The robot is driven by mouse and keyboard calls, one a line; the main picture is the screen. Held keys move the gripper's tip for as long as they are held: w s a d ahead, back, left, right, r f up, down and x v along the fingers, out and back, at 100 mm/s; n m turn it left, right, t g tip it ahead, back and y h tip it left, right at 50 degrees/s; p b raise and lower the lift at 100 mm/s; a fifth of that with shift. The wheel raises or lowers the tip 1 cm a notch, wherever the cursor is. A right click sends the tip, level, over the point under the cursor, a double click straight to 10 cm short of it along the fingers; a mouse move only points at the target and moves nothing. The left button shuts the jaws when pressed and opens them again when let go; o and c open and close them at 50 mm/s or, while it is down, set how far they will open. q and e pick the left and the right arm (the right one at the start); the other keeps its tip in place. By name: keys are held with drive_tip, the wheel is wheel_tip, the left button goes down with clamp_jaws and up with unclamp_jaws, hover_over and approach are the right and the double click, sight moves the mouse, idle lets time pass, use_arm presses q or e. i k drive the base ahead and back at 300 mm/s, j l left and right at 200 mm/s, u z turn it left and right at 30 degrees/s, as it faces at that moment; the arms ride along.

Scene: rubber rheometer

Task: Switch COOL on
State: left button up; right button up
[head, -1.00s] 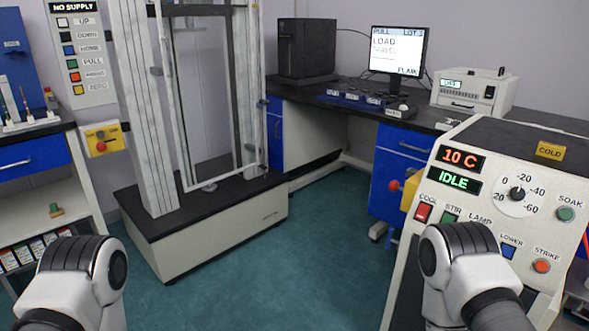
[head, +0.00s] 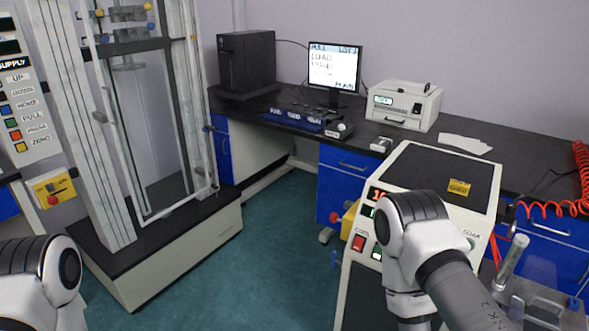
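The cold unit (head: 470,165) is a white console with a black top and a yellow label, right of the middle in the head view. Its red COOL switch (head: 359,242) shows on the left of the sloped front panel, just left of my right arm. My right arm covers most of the panel, including the dial and most of the red and green displays. Only arm links show at the lower left and lower right; neither gripper's fingers can be seen.
A tall test frame (head: 130,200) stands on a low base at the left. A bench behind holds a monitor (head: 334,66), a black box (head: 246,62) and a white instrument (head: 403,105). A red coiled hose (head: 560,210) hangs at the right. Teal floor (head: 270,260) is clear in the middle.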

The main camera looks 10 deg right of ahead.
sight(358, 244)
drive_tip(key=z, duration=0.85)
